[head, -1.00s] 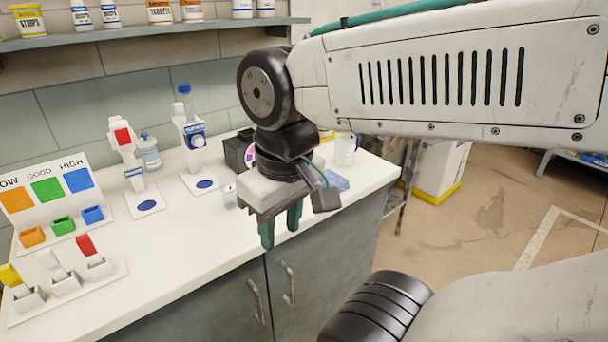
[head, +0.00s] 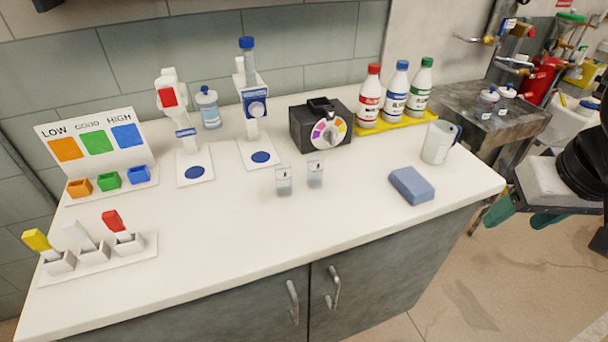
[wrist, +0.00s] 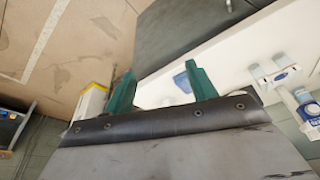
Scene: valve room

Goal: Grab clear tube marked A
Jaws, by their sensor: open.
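Two small clear tubes stand upright side by side on the white counter, a left tube (head: 284,181) and a right tube (head: 315,174). Each carries a small dark mark on a pale label, too small to tell which is A. My gripper (head: 522,214) is at the right edge of the head view, beyond the counter's right end and far from both tubes. Its green fingers are apart with nothing between them, also in the wrist view (wrist: 163,86).
The counter (head: 230,235) in front of the tubes is clear.

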